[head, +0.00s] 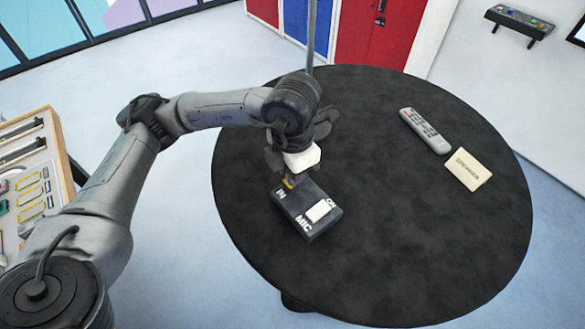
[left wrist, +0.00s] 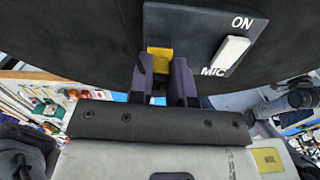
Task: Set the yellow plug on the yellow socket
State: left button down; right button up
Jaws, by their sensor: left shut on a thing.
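A dark box (head: 318,222) with white letters IN, MIC and ON and a white switch stands on the round black table. It also shows in the left wrist view (left wrist: 190,22). My left gripper (head: 291,178) is at the box's far left corner, beside the IN letters. It is shut on the yellow plug (left wrist: 160,58), which sits between the purple fingers at the box's edge. The plug is mostly hidden in the head view. I do not see the yellow socket apart from the plug, and cannot tell whether the plug touches the box. My right gripper is not in view.
A grey remote (head: 425,131) and a cream card (head: 468,169) lie on the right of the black table (head: 420,250). A tray of tools (head: 30,170) stands at the far left.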

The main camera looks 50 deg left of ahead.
pick_arm(q)
jog(key=shift+f+b, duration=0.2)
jog(key=shift+b, duration=0.1)
dwell(0.9)
jog(key=c, duration=1)
grip_release()
jog(key=shift+o, duration=0.5)
jog(key=o, duration=0.4)
jog(key=shift+r, duration=0.1)
jog(key=shift+r+p, duration=1.4)
jog(key=shift+r, duration=0.65)
jog(key=shift+r+p, duration=0.9)
jog(key=shift+r, duration=0.45)
